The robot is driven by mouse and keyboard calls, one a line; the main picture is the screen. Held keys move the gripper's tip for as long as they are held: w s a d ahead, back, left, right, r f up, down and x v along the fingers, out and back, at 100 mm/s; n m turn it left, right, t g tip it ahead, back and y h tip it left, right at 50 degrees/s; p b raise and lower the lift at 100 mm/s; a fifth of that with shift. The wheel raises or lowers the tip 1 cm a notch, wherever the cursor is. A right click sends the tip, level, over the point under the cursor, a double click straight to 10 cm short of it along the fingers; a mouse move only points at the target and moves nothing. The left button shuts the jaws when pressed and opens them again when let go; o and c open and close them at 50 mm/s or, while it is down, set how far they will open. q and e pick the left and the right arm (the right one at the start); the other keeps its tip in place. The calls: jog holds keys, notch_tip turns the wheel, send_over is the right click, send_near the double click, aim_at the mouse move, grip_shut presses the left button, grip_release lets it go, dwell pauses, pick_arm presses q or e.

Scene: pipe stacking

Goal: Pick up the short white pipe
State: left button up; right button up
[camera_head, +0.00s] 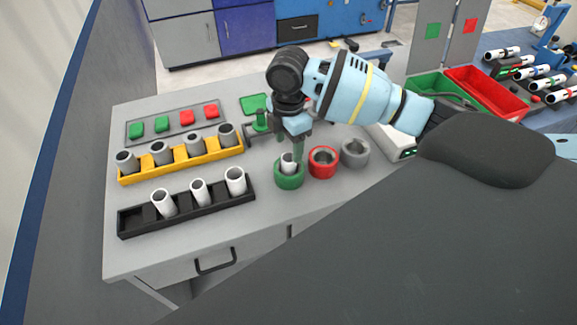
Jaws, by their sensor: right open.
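White pipes of slightly different sizes stand in the black rack (133,222) at the front left: a left one (163,203), a slimmer middle one (199,193) and a right one (236,182). Another small white pipe (287,166) stands inside the green ring (289,181). I cannot tell for certain which is the short one, but the pipe in the green ring looks short. My right gripper (296,148) is open and points down just above that ring, its fingers close to the pipe and partly hiding it. My left gripper is out of view.
A yellow rack (131,178) with several grey pipes stands behind the black rack. A red ring (323,163) and a grey ring (355,153) stand right of the green ring. Green and red bins (491,92) are at the right. The front strip of the grey table is clear.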

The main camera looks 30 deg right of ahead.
aim_at(289, 157)
jog(key=shift+d+f, duration=0.1)
jog(key=shift+f, duration=2.4)
jog(key=shift+c, duration=0.3)
jog(key=c, duration=1.1)
jog(key=shift+r+p, duration=0.3)
jog(key=shift+r, duration=4.75)
